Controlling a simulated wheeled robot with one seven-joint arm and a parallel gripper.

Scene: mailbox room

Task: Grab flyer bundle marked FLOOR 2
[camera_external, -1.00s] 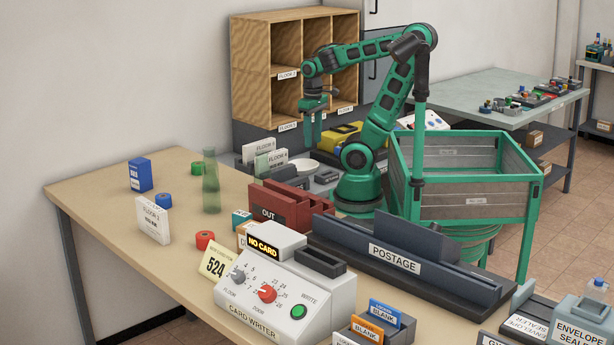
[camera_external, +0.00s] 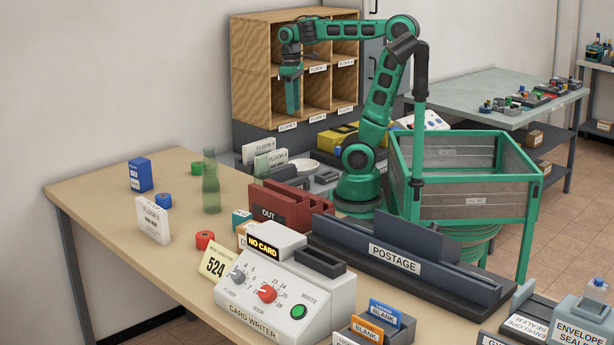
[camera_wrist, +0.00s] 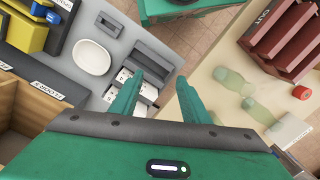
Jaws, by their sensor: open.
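My gripper (camera_external: 292,98) is open and empty, raised in front of the wooden shelf; its fingers (camera_wrist: 160,80) point down in the wrist view. A white flyer bundle (camera_external: 153,219) stands upright on the tan table at left; its label begins FLOOR, but the digit is too small to read surely. It appears to be the pale block (camera_wrist: 289,130) at lower right in the wrist view. Several more bundles (camera_external: 265,146) stand in a grey holder beyond the red OUT rack; one seems to read FLOOR 4. In the wrist view these bundles (camera_wrist: 121,80) are partly hidden by the left finger.
The wooden pigeonhole shelf (camera_external: 243,75) is close behind my gripper. A translucent green bottle (camera_external: 211,182), red OUT rack (camera_external: 268,211), blue box (camera_external: 140,175) and tape rolls (camera_external: 204,239) stand on the table. The card writer (camera_external: 279,276) and POSTAGE unit (camera_external: 396,262) are in front.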

